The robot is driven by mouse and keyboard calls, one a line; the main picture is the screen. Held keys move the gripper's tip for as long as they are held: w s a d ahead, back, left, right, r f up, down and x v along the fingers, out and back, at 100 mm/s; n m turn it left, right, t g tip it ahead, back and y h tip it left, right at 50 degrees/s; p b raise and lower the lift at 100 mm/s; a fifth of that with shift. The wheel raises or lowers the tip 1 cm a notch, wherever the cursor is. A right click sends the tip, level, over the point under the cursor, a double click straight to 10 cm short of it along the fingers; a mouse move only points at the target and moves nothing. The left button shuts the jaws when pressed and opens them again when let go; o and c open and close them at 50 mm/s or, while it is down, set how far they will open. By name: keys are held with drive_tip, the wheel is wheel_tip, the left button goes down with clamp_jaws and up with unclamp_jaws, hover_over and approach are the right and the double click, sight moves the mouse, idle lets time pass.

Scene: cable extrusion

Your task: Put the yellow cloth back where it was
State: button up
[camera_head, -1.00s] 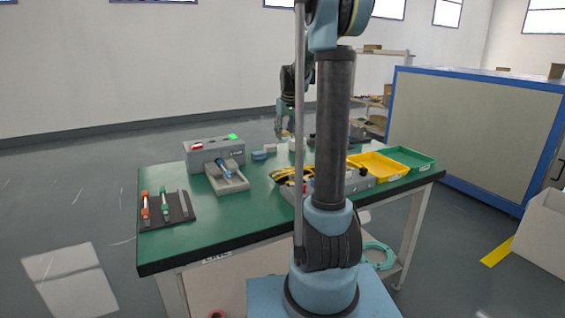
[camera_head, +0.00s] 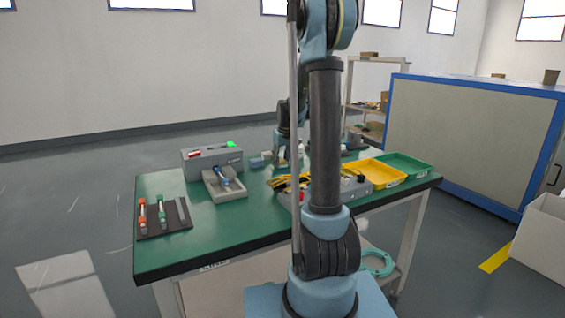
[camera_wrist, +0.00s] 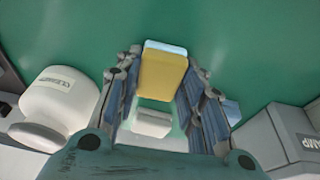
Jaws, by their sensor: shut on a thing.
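The yellow cloth (camera_wrist: 163,76) shows in the wrist view as a small folded block with a pale blue far edge. It lies between the two fingers of my gripper (camera_wrist: 162,62), which is shut on it. A whitish block (camera_wrist: 152,121) shows just below the cloth between the fingers; I cannot tell what it is. In the head view my gripper (camera_head: 281,160) is low over the back of the green table (camera_head: 240,223). The cloth is too small to make out there. I cannot tell whether the cloth touches the table.
A white labelled container (camera_wrist: 62,98) stands left of my gripper in the wrist view, and a grey labelled box (camera_wrist: 283,138) stands right. On the table are a grey box with lights (camera_head: 212,157), a yellow tray (camera_head: 372,172) and a green tray (camera_head: 409,166). The front middle is clear.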

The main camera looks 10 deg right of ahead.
drive_tip(key=shift+f, duration=0.1)
drive_tip(key=o, duration=1)
drive_tip(key=v, duration=1.2)
drive_tip(key=shift+s, duration=0.1)
